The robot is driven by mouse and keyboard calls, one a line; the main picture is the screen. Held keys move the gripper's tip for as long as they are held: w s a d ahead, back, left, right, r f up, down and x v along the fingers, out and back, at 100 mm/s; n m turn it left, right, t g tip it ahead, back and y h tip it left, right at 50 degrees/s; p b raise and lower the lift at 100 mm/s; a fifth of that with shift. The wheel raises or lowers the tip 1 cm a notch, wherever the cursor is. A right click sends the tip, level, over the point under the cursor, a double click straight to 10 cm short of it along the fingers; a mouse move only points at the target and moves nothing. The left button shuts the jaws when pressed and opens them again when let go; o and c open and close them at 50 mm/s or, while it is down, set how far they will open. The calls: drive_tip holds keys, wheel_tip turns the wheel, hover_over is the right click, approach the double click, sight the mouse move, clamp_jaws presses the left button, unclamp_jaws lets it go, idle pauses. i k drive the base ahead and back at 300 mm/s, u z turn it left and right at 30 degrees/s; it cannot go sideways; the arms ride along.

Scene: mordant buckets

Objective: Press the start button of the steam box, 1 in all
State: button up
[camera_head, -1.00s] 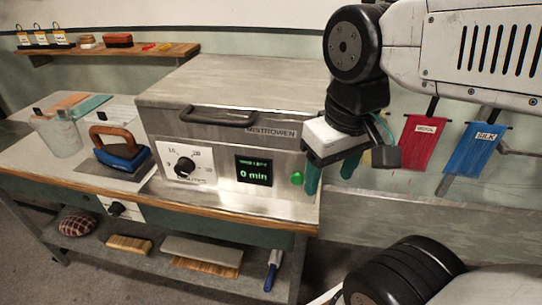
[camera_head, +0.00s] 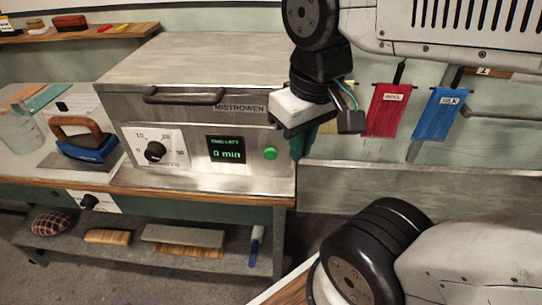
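The steam box (camera_head: 190,85) is a grey metal cabinet marked MISTROWEN on the bench, with its lid down. Its front has a black dial (camera_head: 155,152), a dark display (camera_head: 226,149) reading 0 min in green, and a round green button (camera_head: 270,153) at the right. My gripper (camera_head: 305,142) is just right of the button, near the box's right front corner, and looks apart from it. Its teal fingers are partly hidden behind its own body, so their opening does not show.
A blue iron (camera_head: 86,150) with a wooden handle and a glass jar (camera_head: 20,130) stand left of the box. Red (camera_head: 384,112) and blue (camera_head: 438,115) cloths hang behind my arm. The lower shelf (camera_head: 135,252) holds a cushion, boards and a blue-handled tool.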

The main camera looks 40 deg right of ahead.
sight(269, 154)
drive_tip(key=u, duration=1.15)
drive_tip(key=k, duration=1.2)
drive_tip(key=z, duration=1.75)
